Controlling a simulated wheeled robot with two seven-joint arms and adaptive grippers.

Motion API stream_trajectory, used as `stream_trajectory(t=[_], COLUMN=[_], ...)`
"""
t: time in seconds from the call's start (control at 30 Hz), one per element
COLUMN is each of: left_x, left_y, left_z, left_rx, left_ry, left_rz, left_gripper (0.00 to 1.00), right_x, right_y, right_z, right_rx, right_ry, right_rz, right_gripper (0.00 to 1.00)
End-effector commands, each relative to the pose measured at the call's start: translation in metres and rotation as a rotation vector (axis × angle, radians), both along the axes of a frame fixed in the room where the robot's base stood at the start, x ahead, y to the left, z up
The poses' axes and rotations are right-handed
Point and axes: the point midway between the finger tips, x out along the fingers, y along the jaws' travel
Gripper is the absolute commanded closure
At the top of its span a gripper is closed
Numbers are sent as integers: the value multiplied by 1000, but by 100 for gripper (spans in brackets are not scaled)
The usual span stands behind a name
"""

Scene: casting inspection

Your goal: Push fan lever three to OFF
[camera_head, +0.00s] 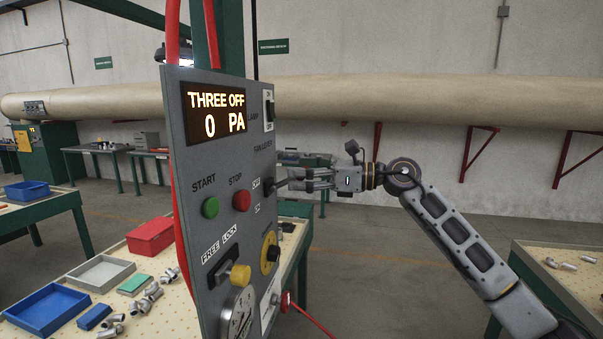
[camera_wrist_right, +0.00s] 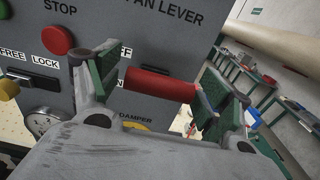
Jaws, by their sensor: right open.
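The grey control panel (camera_head: 195,150) stands at centre left, and its display (camera_head: 214,110) reads "THREE OFF" and "0 PA". The fan lever's dark mount (camera_head: 280,177) is on its right part, beside the OFF and ON labels. In the right wrist view, the lever's red handle (camera_wrist_right: 160,84) lies crosswise between my open fingers, in front of partly hidden OFF and ON labels. My right gripper (camera_head: 292,183) is at the lever; it also shows in the right wrist view (camera_wrist_right: 160,92). Whether it touches the handle I cannot tell. My left gripper is out of view.
The green START button (camera_head: 210,207), red STOP button (camera_head: 242,200) and yellow FREE/LOCK knob (camera_head: 240,275) are left of the lever. A red bin (camera_head: 150,236) is on the table behind.

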Motion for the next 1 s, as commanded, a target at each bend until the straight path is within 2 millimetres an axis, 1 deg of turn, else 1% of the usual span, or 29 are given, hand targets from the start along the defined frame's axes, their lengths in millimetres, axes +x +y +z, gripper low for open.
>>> stream_trajectory(t=[0.17, 0.27, 0.8, 1.0], left_x=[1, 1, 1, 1], left_y=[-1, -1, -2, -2], left_z=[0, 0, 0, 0], left_rx=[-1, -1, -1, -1], left_ry=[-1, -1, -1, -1], left_rz=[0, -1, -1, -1], left_gripper=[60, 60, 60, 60], right_x=[-2, -5, -27, -34], right_y=[-10, -19, -88, -107], right_z=[0, -1, 1, 2], right_rx=[0, 0, 0, 1], right_ry=[1, 2, 0, 1], right_rz=[-1, -2, -3, -2], right_gripper=[21, 21, 21, 21])
